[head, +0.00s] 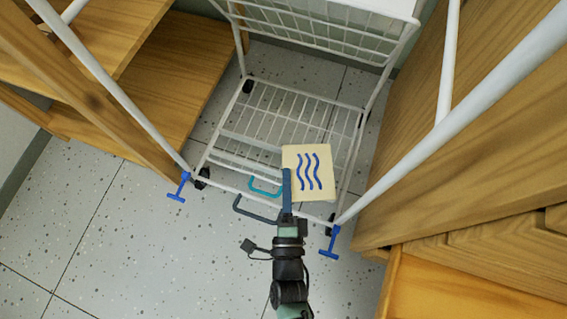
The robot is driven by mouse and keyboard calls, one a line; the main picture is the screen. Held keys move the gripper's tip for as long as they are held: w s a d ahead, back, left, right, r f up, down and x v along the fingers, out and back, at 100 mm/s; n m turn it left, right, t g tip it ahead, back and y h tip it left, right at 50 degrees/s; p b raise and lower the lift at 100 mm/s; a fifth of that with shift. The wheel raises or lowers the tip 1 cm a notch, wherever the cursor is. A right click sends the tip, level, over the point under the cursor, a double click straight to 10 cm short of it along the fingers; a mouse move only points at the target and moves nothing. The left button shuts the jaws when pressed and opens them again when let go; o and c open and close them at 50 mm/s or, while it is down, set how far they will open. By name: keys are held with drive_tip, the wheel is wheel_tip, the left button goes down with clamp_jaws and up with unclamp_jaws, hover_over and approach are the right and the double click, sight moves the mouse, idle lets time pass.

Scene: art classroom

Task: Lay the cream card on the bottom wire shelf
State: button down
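The cream card (316,176) with three wavy blue lines shows in the head view, over the front right part of the bottom wire shelf (262,121). My gripper (287,186) reaches in from below, over the shelf's front edge. Its narrow blue-grey end is against the card's left edge and appears shut on it. The fingers are seen nearly edge-on, so the far finger is hidden. The card hides the wires beneath it; I cannot tell how high it is above them.
An upper wire basket (318,36) hangs over the back of the shelf. White posts with blue clamps (179,188) flank the front. Wooden furniture stands close at left (172,85) and right (450,140). Speckled floor (120,235) is open at front left.

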wheel_tip(320, 180, down, 7)
drive_tip(key=b, duration=0.4)
drive_tip(key=shift+b, duration=0.3)
drive_tip(key=shift+f, duration=0.2)
drive_tip(key=c, duration=1.5)
unclamp_jaws()
drive_tip(key=shift+f, duration=0.1)
drive_tip(key=o, duration=0.4)
drive_tip(key=shift+o, duration=0.2)
drive_tip(key=s+p, duration=0.4)
drive_tip(key=s, duration=0.8)
drive_tip(key=shift+d+r, duration=0.2)
drive_tip(key=shift+d, duration=0.05)
